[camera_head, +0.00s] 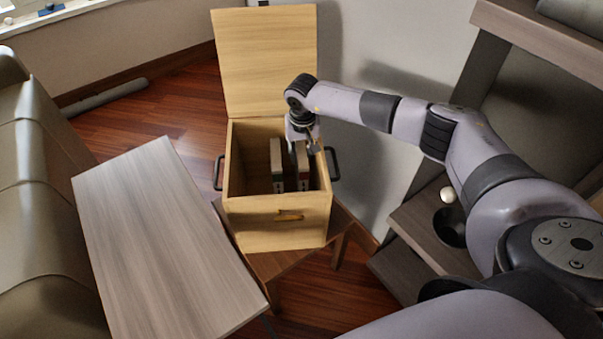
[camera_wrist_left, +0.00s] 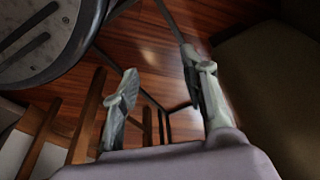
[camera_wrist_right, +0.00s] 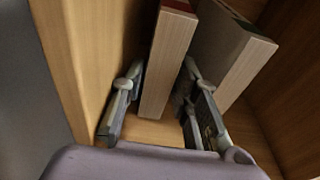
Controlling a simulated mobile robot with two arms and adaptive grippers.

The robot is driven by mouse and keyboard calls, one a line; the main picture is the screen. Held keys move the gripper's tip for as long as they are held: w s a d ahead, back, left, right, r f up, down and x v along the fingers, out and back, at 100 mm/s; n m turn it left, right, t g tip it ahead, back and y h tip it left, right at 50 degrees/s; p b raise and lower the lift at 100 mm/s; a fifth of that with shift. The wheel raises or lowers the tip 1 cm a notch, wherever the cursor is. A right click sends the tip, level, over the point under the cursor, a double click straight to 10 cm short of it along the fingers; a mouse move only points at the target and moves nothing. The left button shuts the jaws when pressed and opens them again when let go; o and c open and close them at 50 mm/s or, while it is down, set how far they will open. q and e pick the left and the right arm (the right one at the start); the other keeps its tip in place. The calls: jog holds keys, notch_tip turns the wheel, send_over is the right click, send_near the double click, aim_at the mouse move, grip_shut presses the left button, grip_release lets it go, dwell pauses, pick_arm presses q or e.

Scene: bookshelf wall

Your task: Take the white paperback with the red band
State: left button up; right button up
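Two upright books stand side by side in an open wooden box (camera_head: 275,232), seen in the head view. My right gripper (camera_head: 303,146) reaches into the box from above. In the right wrist view (camera_wrist_right: 160,80) its fingers are apart, one on each side of the left book (camera_wrist_right: 168,60), with small gaps visible. The right book (camera_wrist_right: 232,55) stands outside the fingers, beside the right finger. Mostly page edges show there; a little red shows near the left book's far end. I cannot tell which book is the white paperback with the red band. My left gripper (camera_wrist_left: 163,78) is open and empty.
The box's raised lid (camera_head: 263,60) stands behind it. The box sits on a small brown table (camera_head: 270,265). A grey-topped table (camera_head: 160,235) and a sofa (camera_head: 35,190) are to the left. Dark shelving (camera_head: 540,45) and the wall bound the right side.

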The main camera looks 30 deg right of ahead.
pick_arm(q)
jog(key=shift+w+r, duration=0.3)
jog(key=shift+r, duration=0.1)
jog(key=shift+r, duration=0.35)
pick_arm(e)
jog(key=shift+f, duration=0.15)
pick_arm(q)
jog(key=shift+w+d+r, duration=0.1)
jog(key=shift+r, duration=0.1)
pick_arm(e)
jog(key=shift+c, duration=0.2)
grip_shut()
dwell(0.7)
